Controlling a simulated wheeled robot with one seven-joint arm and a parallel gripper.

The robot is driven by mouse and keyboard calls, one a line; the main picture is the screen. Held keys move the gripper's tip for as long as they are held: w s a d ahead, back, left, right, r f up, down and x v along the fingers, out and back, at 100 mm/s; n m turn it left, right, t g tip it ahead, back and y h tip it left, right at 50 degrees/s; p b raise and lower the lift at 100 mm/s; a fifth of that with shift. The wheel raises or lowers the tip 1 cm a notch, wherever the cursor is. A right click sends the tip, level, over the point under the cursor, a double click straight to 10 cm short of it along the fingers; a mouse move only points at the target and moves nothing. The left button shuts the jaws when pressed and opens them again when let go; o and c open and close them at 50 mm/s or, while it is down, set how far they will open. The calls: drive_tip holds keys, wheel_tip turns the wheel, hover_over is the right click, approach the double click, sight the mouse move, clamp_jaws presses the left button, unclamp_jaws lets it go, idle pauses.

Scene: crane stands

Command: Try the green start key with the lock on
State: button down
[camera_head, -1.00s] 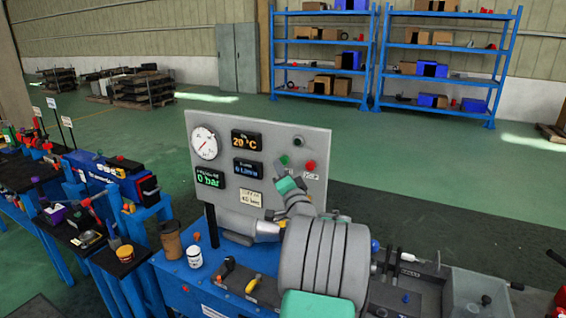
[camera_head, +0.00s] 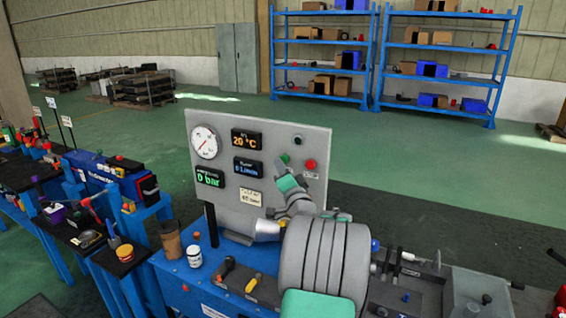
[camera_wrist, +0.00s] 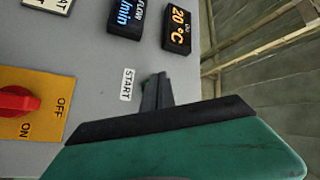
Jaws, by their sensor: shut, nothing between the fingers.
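The green start key (camera_head: 285,159) is on the grey panel (camera_head: 230,125) in the head view. My gripper (camera_head: 279,165) is shut and empty, its tips just below and left of the key. In the wrist view the shut fingers (camera_wrist: 157,90) point at the panel beside the START label (camera_wrist: 128,84) and hide most of the key's place. I cannot tell whether they touch. A red rotary switch (camera_wrist: 14,103) sits on a yellow ON/OFF plate (camera_wrist: 40,90); it also shows in the head view (camera_head: 310,165). I cannot make out a padlock on it.
The panel carries a round gauge (camera_head: 204,142) and lit displays, one reading 20 °C (camera_head: 246,139), another 0 bar (camera_head: 209,179). A brown cup (camera_head: 171,240) and white jar (camera_head: 194,257) stand on the blue bench at left. Blue shelves (camera_head: 330,70) stand far behind.

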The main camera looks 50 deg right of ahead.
drive_tip(key=shift+d, duration=0.15)
drive_tip(key=shift+w+d, duration=0.2)
drive_tip(key=shift+d, duration=0.3)
idle(0.7)
drive_tip(key=shift+s+a+b, duration=0.3)
drive_tip(key=shift+a+b, duration=0.2)
drive_tip(key=shift+a, duration=0.35)
drive_tip(key=shift+a, duration=0.1)
drive_tip(key=a, duration=0.2)
drive_tip(key=s+a, duration=0.1)
drive_tip(key=a, duration=0.1)
drive_tip(key=shift+s+a+b, duration=0.2)
drive_tip(key=shift+a+b, duration=0.1)
drive_tip(key=shift+b, duration=0.05)
idle(0.4)
